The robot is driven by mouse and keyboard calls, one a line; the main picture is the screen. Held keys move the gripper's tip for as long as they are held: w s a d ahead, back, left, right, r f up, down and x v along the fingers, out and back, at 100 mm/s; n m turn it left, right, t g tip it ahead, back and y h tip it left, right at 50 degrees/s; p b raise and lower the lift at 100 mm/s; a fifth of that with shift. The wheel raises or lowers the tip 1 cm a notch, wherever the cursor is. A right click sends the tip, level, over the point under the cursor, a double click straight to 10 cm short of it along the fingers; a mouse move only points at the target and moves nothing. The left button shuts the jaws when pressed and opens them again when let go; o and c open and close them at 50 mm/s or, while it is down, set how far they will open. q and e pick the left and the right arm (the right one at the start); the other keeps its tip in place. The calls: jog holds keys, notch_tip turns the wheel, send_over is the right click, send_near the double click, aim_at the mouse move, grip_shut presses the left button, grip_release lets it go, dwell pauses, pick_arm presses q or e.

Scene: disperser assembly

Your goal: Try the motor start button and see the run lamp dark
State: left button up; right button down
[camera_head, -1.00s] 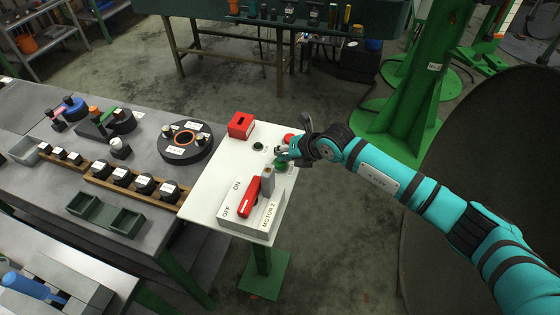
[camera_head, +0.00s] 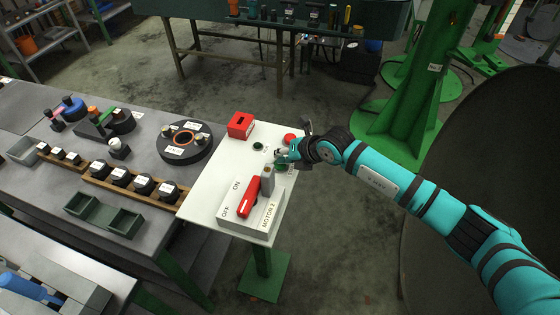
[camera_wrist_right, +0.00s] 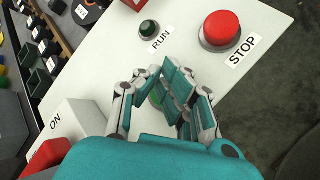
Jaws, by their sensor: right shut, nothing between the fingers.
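My right gripper (camera_head: 281,156) is shut and empty over the white control panel (camera_head: 210,188). Its fingers are right above the green start button (camera_wrist_right: 155,98), which they partly cover; contact cannot be told. The run lamp (camera_head: 258,146) is a small dark green dome that shows no glow. It also shows in the right wrist view (camera_wrist_right: 149,28), beside the word RUN. The red STOP button (camera_head: 290,138) is at the panel's far right corner, and large in the wrist view (camera_wrist_right: 221,28). My left gripper is not in view.
A switch box marked MOTOR 2 with a red handle (camera_head: 249,197) and a grey piece (camera_head: 267,181) stands on the panel's near part. A red slotted box (camera_head: 241,125) sits at the far left corner. A grey bench (camera_head: 60,180) with labelled parts is left of the panel.

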jog(key=shift+f, duration=0.3)
jog(key=shift+r, duration=0.15)
jog(key=shift+r+p, duration=0.95)
jog(key=shift+r, duration=0.35)
notch_tip(320, 180, up, 5)
jog(key=p, duration=0.3)
dwell(0.5)
